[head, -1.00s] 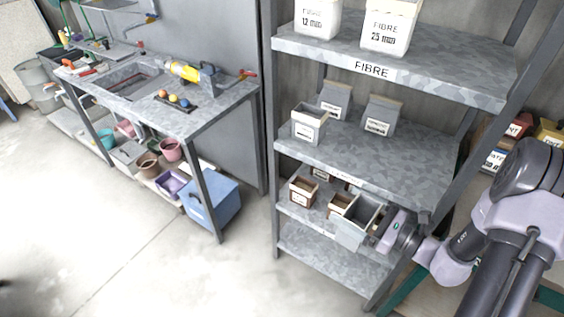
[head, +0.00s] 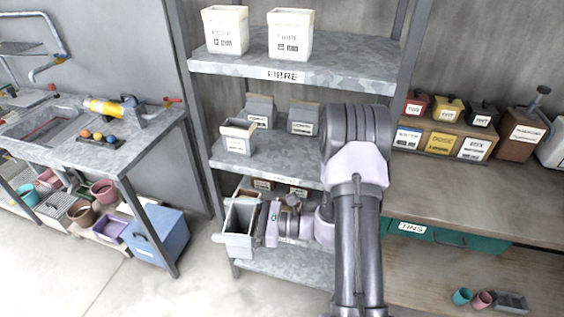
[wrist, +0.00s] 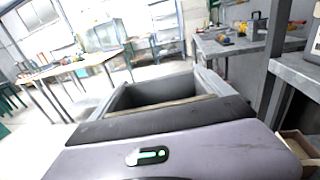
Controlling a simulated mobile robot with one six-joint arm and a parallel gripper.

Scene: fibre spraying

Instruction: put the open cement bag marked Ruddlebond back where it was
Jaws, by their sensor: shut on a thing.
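My gripper (head: 262,224) is shut on a grey open-topped bag (head: 236,240), held upright in front of the left end of the rack's lower shelf. The held bag also shows in the wrist view (wrist: 150,92), with its open mouth just beyond the gripper and its inside dark. I cannot see a readable mark on it. On the middle shelf (head: 275,160) stand an open grey bag (head: 238,140) at the front left and two closed grey bags (head: 259,112) (head: 303,120) behind. Their labels are too small to read.
Brown-edged containers (head: 298,190) on the lower shelf are partly hidden by my arm. The front right of the middle shelf looks bare. A bench (head: 470,190) stands right, a sink table (head: 130,150) left.

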